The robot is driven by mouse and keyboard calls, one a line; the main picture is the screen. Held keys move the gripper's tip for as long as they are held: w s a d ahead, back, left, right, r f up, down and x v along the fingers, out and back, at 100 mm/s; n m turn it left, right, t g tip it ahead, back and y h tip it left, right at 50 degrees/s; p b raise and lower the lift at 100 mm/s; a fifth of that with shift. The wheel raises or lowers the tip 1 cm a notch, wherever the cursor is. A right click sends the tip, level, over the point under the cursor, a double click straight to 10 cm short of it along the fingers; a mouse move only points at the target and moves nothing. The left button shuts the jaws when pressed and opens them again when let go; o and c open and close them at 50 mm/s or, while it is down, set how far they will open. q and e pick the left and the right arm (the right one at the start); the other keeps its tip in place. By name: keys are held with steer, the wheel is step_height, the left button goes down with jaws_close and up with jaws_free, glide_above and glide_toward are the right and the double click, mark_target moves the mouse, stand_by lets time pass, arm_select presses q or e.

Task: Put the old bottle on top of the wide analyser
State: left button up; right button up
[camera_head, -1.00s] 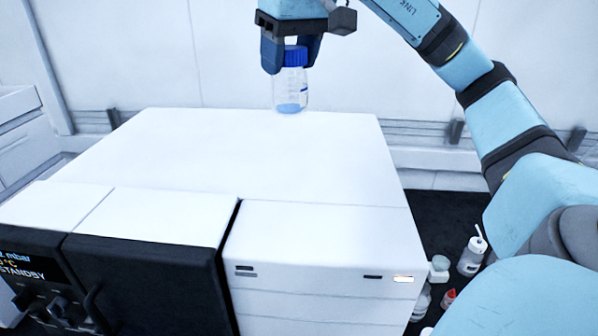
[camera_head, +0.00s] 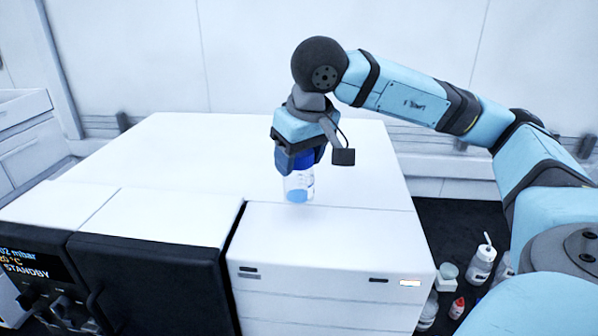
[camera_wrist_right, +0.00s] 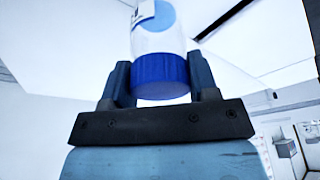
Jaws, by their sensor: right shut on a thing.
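The bottle (camera_head: 299,187) is clear glass with a blue cap and a little blue liquid at its base. My right gripper (camera_head: 299,160) is shut on its blue cap from above and holds it upright. The cap (camera_wrist_right: 161,76) sits between the two fingers in the right wrist view. The wide analyser (camera_head: 170,160) is a large white box with a broad flat top. The bottle is over this top, near the seam before the front section; I cannot tell whether its base touches the surface. My left gripper is not in view.
A dark panel with a display (camera_head: 35,265) is at the front left. To the right of the analyser, a white wash bottle (camera_head: 481,262), a small red-capped bottle (camera_head: 457,307) and other containers stand on a dark surface. The analyser's top is otherwise clear.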

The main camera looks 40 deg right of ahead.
mark_target(299, 175)
steer(key=shift+f, duration=1.65)
steer(key=shift+f, duration=0.15)
steer(key=o, duration=1)
steer(key=shift+c, duration=0.2)
steer(key=shift+r, duration=0.35)
steer(key=v, duration=1.1)
steer(key=shift+r+b, duration=0.3)
steer(key=shift+b, duration=0.05)
